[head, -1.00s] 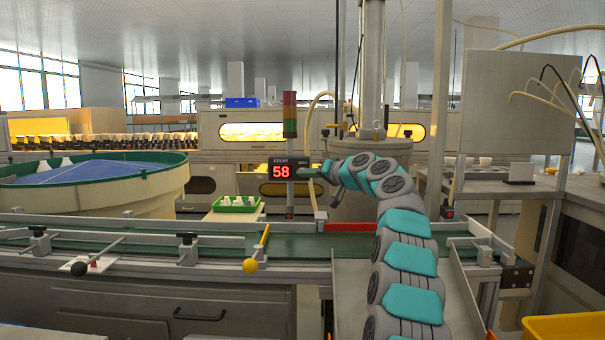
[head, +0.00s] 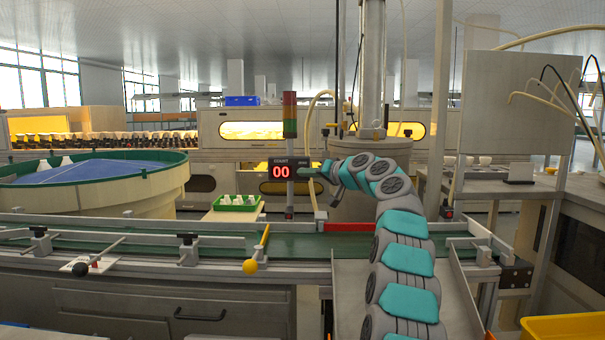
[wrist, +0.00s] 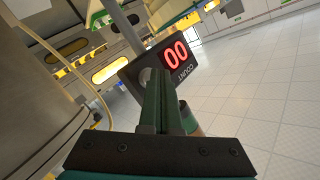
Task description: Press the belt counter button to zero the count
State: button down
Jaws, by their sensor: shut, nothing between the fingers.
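The belt counter (head: 281,172) is a small dark box on a post behind the belt, with red digits reading 00. It also shows in the wrist view (wrist: 181,75), tilted, with the same 00. My gripper (head: 308,172) is at the right end of the counter's face, where the button lies. In the wrist view my gripper (wrist: 158,80) is shut, with its fingertips at the counter's face beside a pale round part (wrist: 146,75). The fingers hide part of that area, so I cannot tell whether they still touch the button.
The green belt (head: 300,243) with metal guide rails runs across in front of the counter. A red and green stack light (head: 289,115) stands above the counter. A green tray (head: 236,203) of small white items sits behind the belt. A yellow bin (head: 565,328) is at the lower right.

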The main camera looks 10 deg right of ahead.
jog(key=shift+f, duration=0.1)
dwell(0.3)
jog(key=shift+s+a+b, duration=0.15)
jog(key=shift+s+b, duration=0.6)
jog(key=shift+b, duration=0.4)
jog(key=shift+s, duration=0.1)
jog(key=s+b, duration=0.2)
jog(key=s+a+b, duration=0.1)
jog(key=s+b, duration=0.1)
jog(key=b, duration=0.1)
jog(key=shift+s, duration=0.35)
jog(key=shift+s, duration=0.1)
